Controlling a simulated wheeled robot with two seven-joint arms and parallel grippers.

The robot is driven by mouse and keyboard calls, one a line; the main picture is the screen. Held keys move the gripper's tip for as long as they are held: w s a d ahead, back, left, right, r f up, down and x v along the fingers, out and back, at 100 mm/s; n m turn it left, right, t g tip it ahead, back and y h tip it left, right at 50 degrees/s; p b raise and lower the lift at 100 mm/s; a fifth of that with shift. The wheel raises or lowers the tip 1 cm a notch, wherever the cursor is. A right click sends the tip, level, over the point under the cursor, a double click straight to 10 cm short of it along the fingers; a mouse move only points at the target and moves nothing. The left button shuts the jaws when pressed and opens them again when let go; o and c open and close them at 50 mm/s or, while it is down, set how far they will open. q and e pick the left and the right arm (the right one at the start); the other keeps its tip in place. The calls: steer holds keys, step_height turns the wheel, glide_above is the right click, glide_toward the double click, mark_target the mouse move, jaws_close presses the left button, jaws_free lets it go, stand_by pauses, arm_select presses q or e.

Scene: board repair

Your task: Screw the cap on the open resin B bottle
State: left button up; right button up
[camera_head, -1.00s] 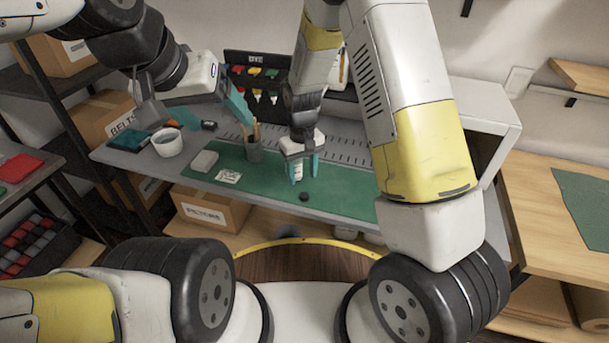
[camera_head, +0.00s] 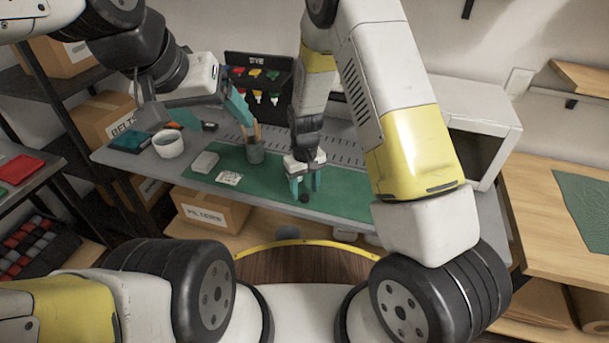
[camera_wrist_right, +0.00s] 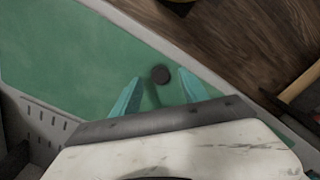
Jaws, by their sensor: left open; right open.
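A small black cap (camera_head: 304,198) lies on the green mat (camera_head: 345,190) near the bench's front edge. My right gripper (camera_head: 305,192) points down over the cap, open, with a teal finger on either side of it. In the right wrist view the cap (camera_wrist_right: 160,74) shows as a dark disc between and slightly beyond the open fingertips (camera_wrist_right: 161,79); no contact is visible. My left gripper (camera_head: 240,108) is open over the back left of the bench, near a pen cup. I cannot make out the open resin B bottle; my right gripper may hide it.
A rack of coloured parts (camera_head: 258,78) is behind. The mat's right part is clear.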

step_height(320, 180, down, 2)
steer(key=shift+f, duration=0.1)
jaws_close()
stand_by(0.4)
steer(key=shift+r, duration=0.55)
steer(key=r, duration=0.1)
steer(key=s+r, duration=0.1)
steer(key=shift+r, duration=0.35)
steer(key=s+d+r, duration=0.1)
steer(key=s+d, duration=0.2)
steer(key=s, duration=1.1)
steer(key=shift+s+r, duration=0.15)
steer(key=shift+s, duration=0.2)
